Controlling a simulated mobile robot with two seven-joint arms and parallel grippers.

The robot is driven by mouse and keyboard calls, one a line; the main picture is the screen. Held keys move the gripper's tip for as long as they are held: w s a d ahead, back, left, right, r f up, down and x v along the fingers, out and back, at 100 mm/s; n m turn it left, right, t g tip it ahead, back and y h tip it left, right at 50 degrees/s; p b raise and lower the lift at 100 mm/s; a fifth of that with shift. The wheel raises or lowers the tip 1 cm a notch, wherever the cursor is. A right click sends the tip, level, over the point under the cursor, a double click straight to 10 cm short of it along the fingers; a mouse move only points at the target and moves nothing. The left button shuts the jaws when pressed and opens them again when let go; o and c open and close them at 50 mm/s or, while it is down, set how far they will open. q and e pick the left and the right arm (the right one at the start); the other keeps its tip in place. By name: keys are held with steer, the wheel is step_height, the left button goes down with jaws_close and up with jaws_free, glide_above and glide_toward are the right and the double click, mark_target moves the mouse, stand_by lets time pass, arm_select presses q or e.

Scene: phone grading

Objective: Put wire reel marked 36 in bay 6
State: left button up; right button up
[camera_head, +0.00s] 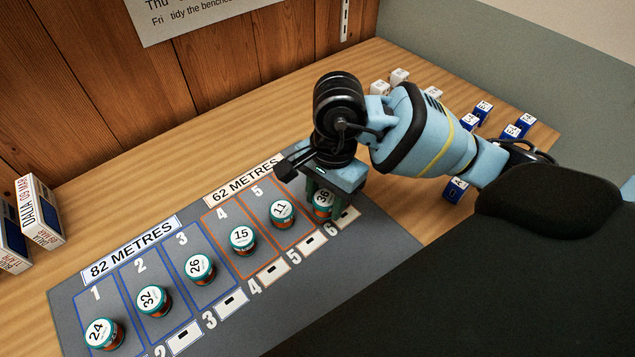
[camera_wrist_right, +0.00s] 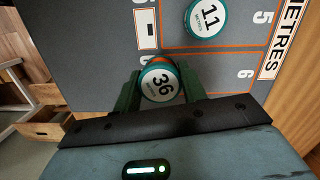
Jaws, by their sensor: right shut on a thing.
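The wire reel marked 36 (camera_head: 323,199) is upright at the right end of the grey mat (camera_head: 386,240), in line with the other reels. My right gripper (camera_head: 322,203) is shut on it from above. In the right wrist view the reel marked 36 (camera_wrist_right: 160,80) sits between the two green fingers of the gripper (camera_wrist_right: 160,88). Bay 6 is the last bay, beside bay 5; a number 6 (camera_wrist_right: 246,74) shows near the reel, and the arm hides much of this bay in the head view. I cannot tell whether the reel touches the mat. My left gripper is not in view.
Reels marked 24 (camera_head: 104,334), 32 (camera_head: 153,300), 26 (camera_head: 200,268), 15 (camera_head: 242,240) and 11 (camera_head: 281,212) stand in bays 1 to 5. Small blue boxes (camera_head: 470,122) and white boxes (camera_head: 399,76) stand at the back right. Larger boxes (camera_head: 40,211) stand at the left.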

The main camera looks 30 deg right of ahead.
steer(key=w, duration=0.1)
steer(key=w+d, duration=0.1)
steer(key=w, duration=0.1)
steer(key=w+d, duration=0.1)
steer(key=w, duration=0.1)
steer(key=shift+f, duration=0.25)
steer(key=shift+w, duration=0.1)
steer(key=shift+w, duration=0.2)
steer(key=shift+w+d+f, duration=0.1)
steer(key=shift+w+f, duration=0.05)
steer(key=shift+f, duration=1.65)
steer(key=shift+f, duration=0.15)
steer(key=o, duration=1)
steer(key=shift+c, duration=0.2)
